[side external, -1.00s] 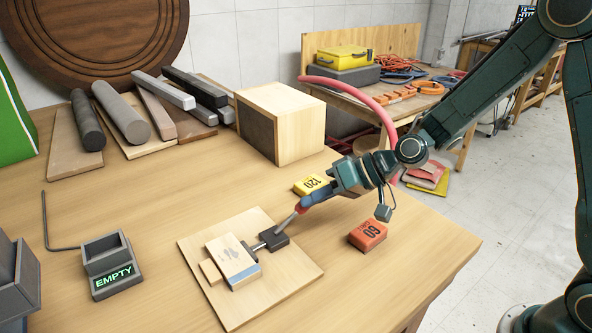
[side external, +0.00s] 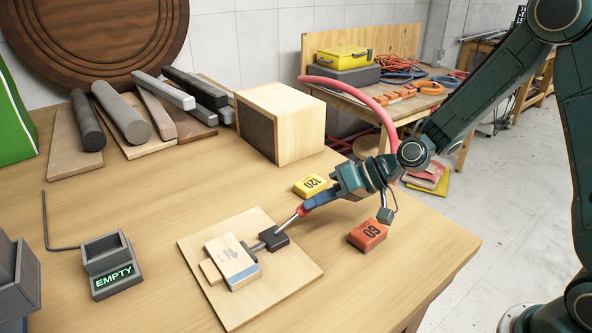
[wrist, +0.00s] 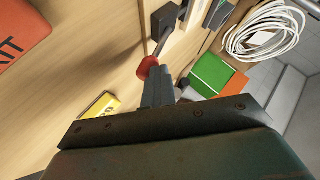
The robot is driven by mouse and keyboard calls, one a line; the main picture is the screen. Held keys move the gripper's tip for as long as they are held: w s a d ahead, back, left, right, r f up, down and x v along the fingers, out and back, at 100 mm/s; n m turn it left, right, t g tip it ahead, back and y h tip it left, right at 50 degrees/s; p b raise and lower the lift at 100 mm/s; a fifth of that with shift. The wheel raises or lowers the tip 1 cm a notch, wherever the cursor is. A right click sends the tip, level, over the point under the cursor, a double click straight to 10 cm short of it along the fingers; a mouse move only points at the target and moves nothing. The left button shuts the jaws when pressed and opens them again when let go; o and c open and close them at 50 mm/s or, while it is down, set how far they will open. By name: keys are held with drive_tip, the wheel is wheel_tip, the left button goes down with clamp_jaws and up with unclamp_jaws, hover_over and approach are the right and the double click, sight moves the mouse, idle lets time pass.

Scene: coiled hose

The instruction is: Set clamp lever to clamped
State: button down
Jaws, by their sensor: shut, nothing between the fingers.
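The clamp (side external: 273,240) is a dark block with a metal lever, mounted on a light wooden board (side external: 300,273) on the bench. Its lever (side external: 289,225) slants up to the right and ends in a red tip (side external: 301,211). The clamp's plunger side faces a wooden block (side external: 232,257) with a blue lower edge. My gripper (side external: 309,206) is shut and empty, with its fingertips at the lever's red tip. In the wrist view the red tip (wrist: 148,67) sits just beyond the closed fingers (wrist: 157,88); whether they touch is unclear.
A wooden box (side external: 298,125) stands behind. A grey holder marked EMPTY (side external: 108,265) and a hex key (side external: 47,225) are at left.

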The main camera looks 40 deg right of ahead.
drive_tip(key=shift+s+d+f, duration=0.1)
drive_tip(key=shift+f, duration=0.05)
drive_tip(key=a+r+v, duration=0.2)
drive_tip(key=v, duration=1)
drive_tip(key=shift+s, duration=0.3)
idle(0.4)
drive_tip(key=s+d+r+h, duration=0.2)
drive_tip(key=s+h, duration=0.1)
drive_tip(key=s, duration=0.3)
drive_tip(key=s+d+r+g+h, duration=0.1)
drive_tip(key=s+d+h, duration=0.1)
drive_tip(key=s, duration=0.4)
drive_tip(key=s+d+r+h, duration=0.2)
drive_tip(key=s+d+h, duration=0.1)
drive_tip(key=s, duration=0.4)
drive_tip(key=shift+d+r+g+h, duration=0.2)
drive_tip(key=shift+r+g+h, duration=0.1)
drive_tip(key=shift+r+g, duration=0.1)
